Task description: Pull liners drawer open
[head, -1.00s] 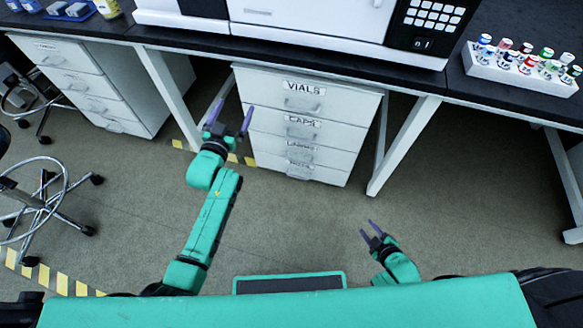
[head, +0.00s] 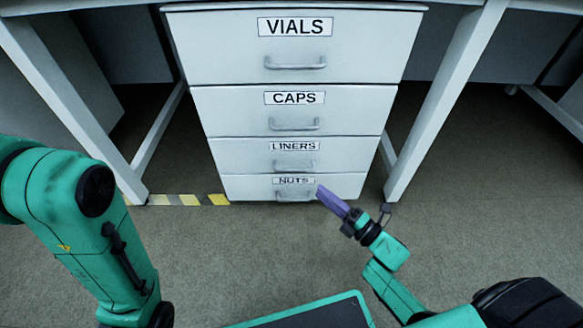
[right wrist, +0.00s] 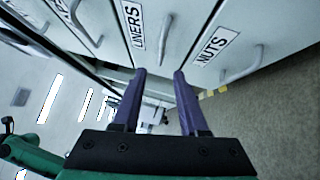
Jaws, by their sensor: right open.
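The liners drawer (head: 245,157) is the third one down in a white drawer cabinet and is shut. Its grey bar handle (head: 296,165) sits under the LINERS label. My right gripper (head: 332,200) has purple fingers and is just in front of the lower right of the nuts drawer (head: 245,187), right of its handle. In the right wrist view, the open, empty fingers (right wrist: 159,75) point at the cabinet, between the LINERS label (right wrist: 134,26) and the NUTS label (right wrist: 215,46). My left arm shows at the left of the head view, but its gripper is out of sight.
The vials drawer (head: 220,55) and caps drawer (head: 230,112) above are shut. White slanted table legs (head: 455,95) stand on either side of the cabinet. Open floor lies in front.

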